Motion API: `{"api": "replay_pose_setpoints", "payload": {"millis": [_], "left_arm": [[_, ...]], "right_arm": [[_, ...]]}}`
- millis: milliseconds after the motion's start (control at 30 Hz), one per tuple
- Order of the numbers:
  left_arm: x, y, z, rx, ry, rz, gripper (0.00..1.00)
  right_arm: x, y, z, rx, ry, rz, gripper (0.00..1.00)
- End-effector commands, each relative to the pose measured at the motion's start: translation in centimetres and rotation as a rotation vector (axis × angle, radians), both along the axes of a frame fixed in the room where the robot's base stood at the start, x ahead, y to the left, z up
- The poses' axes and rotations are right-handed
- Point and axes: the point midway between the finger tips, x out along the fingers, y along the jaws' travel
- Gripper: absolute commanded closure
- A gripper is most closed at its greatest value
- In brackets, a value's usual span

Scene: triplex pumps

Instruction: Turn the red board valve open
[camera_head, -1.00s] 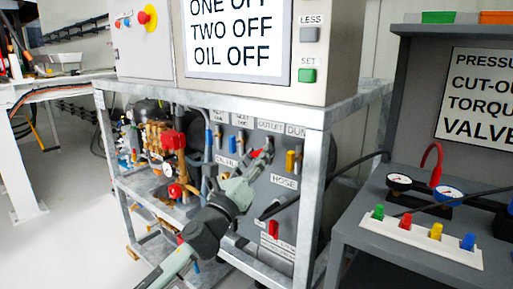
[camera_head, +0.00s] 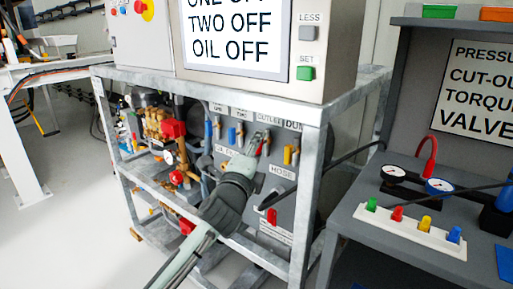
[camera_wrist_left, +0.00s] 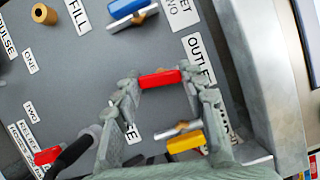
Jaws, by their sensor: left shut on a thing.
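The red board valve handle (camera_wrist_left: 160,79) sits on the grey valve board (camera_wrist_left: 85,65), beside the OUTLET label. In the left wrist view the handle lies across between the two fingers of my left gripper (camera_wrist_left: 159,83), which is shut on it. In the head view my left gripper (camera_head: 259,143) reaches up to the board from below, and the red handle (camera_head: 266,148) shows at its tip, partly covered by the fingers. My right gripper is not in view.
A yellow handle (camera_wrist_left: 185,142) is close to the right finger, and a blue handle (camera_wrist_left: 130,8) is above. Another red handle (camera_wrist_left: 47,156) is lower left by a dark hose. A galvanised frame post (camera_head: 309,190) stands right of the board. A grey bench (camera_head: 400,225) is farther right.

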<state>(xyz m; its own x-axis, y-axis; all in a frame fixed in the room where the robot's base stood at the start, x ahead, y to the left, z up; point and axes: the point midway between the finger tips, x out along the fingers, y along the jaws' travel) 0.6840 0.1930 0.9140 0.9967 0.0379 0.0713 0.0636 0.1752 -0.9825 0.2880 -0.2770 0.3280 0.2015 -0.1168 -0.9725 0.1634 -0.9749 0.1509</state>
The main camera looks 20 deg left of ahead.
Motion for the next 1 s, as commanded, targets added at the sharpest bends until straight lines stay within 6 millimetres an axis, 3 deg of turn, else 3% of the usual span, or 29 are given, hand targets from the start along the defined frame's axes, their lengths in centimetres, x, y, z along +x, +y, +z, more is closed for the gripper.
{"api": "replay_pose_setpoints", "payload": {"millis": [400,933,967,1000], "left_arm": [[0.02,0.07,0.16,-0.170,0.060,0.002,0.88],[0.02,0.05,0.14,-0.194,0.068,0.001,0.88],[0.02,0.05,0.15,-0.193,0.068,0.001,0.58],[0.02,0.05,0.15,-0.193,0.068,0.001,0.53]], "right_arm": [[0.02,0.00,0.01,0.000,0.000,0.000,0.61],[0.02,0.00,0.04,0.000,0.001,0.000,0.61],[0.02,0.00,0.05,0.000,0.001,0.000,0.61],[0.02,0.00,0.05,0.000,0.001,0.000,0.61]]}}
